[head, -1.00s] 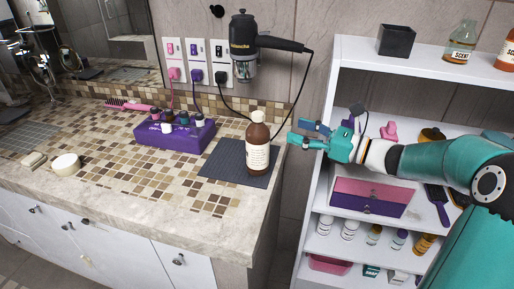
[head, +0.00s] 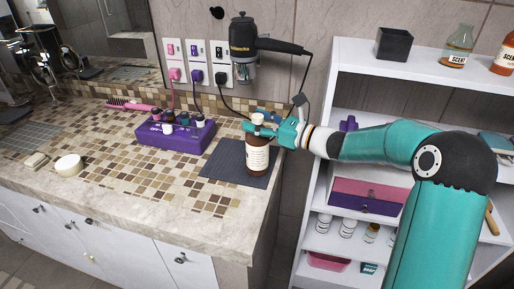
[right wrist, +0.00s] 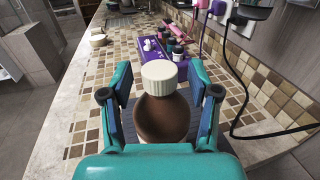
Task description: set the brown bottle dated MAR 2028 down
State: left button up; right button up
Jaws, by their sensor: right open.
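The brown bottle (head: 257,155) with a white cap and a pale label stands upright on the dark grey mat (head: 222,161) near the counter's right end. Its date is too small to read. My right gripper (head: 258,127) is open at the bottle's upper part, reaching in from the right. In the right wrist view the bottle (right wrist: 163,117) sits between the two open fingers (right wrist: 160,100), with a gap on each side. The lower bottle is hidden there. My left gripper is not in view.
A purple holder (head: 172,137) with several small bottles stands left of the mat. A hair dryer (head: 245,50) hangs on the wall behind, its cord trailing down. A white shelf unit (head: 335,100) stands to the right. The counter's front left is mostly clear.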

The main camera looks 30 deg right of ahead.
grip_shut()
dwell(0.3)
jog(key=shift+r, duration=0.25)
